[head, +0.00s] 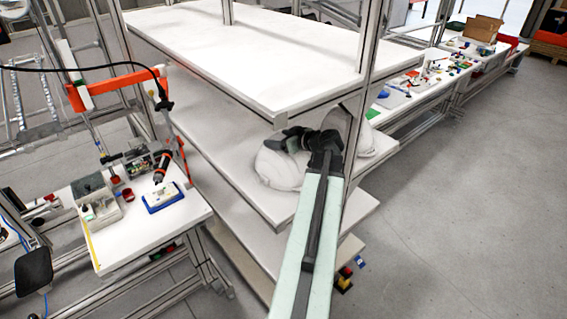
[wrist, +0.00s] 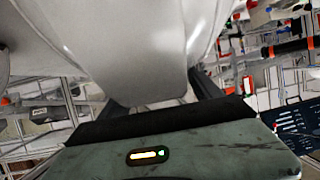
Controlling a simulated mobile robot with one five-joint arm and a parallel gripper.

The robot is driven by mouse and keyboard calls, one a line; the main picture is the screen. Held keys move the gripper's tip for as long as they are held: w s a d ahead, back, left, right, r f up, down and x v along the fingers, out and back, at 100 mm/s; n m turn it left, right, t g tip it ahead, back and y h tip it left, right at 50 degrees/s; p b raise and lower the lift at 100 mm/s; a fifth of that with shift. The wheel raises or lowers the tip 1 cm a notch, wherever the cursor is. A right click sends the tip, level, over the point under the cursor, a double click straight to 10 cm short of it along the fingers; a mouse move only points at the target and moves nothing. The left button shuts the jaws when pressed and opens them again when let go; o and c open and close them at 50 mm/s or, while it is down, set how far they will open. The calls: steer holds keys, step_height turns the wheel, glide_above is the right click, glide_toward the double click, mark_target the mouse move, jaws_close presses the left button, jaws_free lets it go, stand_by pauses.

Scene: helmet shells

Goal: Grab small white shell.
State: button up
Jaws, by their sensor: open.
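Two white helmet shells stand on the middle shelf in the head view. The left shell (head: 279,171) is near the shelf's front edge. The other shell (head: 366,142) is to the right, partly hidden by my gripper and a metal post. I cannot tell for sure which is the small one. My gripper (head: 291,139) is open at the upper side of the left shell, its jaws pointing left. In the wrist view, a pale shell (wrist: 135,45) fills the upper middle, its lower edge between the spread fingers of my gripper (wrist: 160,97). Contact cannot be made out.
The middle shelf (head: 228,150) lies under a wide top shelf (head: 250,50), which leaves limited height. An upright metal post (head: 366,75) stands close to my gripper. A workbench (head: 135,235) with tools is at the left. Open floor (head: 460,200) lies at the right.

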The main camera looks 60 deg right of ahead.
jaws_close()
steer(key=shift+a+r, duration=0.1)
steer(key=shift+r, duration=0.05)
